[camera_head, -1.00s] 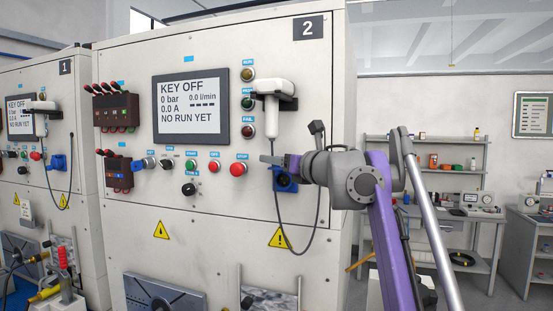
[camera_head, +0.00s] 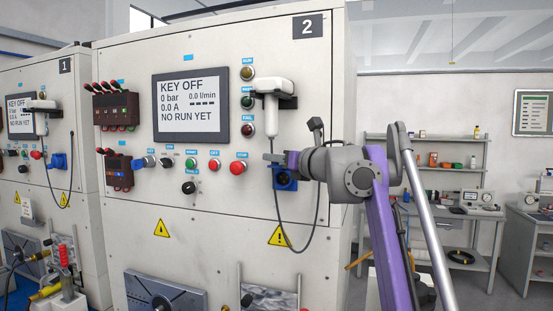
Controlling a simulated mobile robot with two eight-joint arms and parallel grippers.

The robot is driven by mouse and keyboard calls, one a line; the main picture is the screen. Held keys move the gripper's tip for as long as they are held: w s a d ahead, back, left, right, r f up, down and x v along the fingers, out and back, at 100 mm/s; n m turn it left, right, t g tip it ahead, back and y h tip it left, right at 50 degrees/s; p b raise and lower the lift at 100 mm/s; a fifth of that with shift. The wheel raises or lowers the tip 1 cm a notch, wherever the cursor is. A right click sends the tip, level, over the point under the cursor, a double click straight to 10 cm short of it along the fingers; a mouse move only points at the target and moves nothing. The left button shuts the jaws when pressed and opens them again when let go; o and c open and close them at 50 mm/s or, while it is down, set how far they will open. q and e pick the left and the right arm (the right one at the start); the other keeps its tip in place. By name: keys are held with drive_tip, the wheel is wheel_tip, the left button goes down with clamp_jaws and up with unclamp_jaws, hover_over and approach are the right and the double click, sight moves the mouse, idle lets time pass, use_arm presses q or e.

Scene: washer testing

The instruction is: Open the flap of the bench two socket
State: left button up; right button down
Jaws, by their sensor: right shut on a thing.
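The blue socket (camera_head: 286,181) of bench two (camera_head: 230,235) is on the front panel, right of the red button. My right gripper (camera_head: 273,158) is at the top of this socket, coming in from the right with its fingers pointing left. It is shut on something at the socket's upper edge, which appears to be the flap. The gripper hides most of the flap, so I cannot tell how far it stands open. The dark round face of the socket shows below the fingers. My left gripper is not in view.
A white handheld scanner (camera_head: 271,97) hangs above the gripper. Its dark cable (camera_head: 283,236) loops down past the socket. A red button (camera_head: 238,167) and black knob (camera_head: 189,188) are to the left. Bench one (camera_head: 50,190) stands further left. Shelves and a worktable are behind on the right.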

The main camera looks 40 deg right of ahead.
drive_tip(key=shift+w+d+r+m+g, duration=0.1)
drive_tip(key=shift+d+r+m+g, duration=0.05)
drive_tip(key=shift+r+m+g, duration=0.15)
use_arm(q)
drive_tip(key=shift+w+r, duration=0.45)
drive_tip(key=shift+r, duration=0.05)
use_arm(e)
drive_tip(key=shift+f, duration=0.1)
drive_tip(key=c, duration=0.7)
unclamp_jaws()
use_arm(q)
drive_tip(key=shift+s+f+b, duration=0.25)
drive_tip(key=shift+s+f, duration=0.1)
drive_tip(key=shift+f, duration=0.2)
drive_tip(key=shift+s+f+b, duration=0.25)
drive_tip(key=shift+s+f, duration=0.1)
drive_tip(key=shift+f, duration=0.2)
use_arm(e)
drive_tip(key=shift+s+a+r, duration=0.15)
drive_tip(key=shift+s+a, duration=0.15)
drive_tip(key=shift+s, duration=1.5)
drive_tip(key=shift+s+a+r, duration=0.1)
drive_tip(key=shift+s+a, duration=0.15)
drive_tip(key=shift+s, duration=1.5)
drive_tip(key=shift+s+a+r, duration=0.15)
drive_tip(key=shift+s+a, duration=0.15)
drive_tip(key=shift+s, duration=1.5)
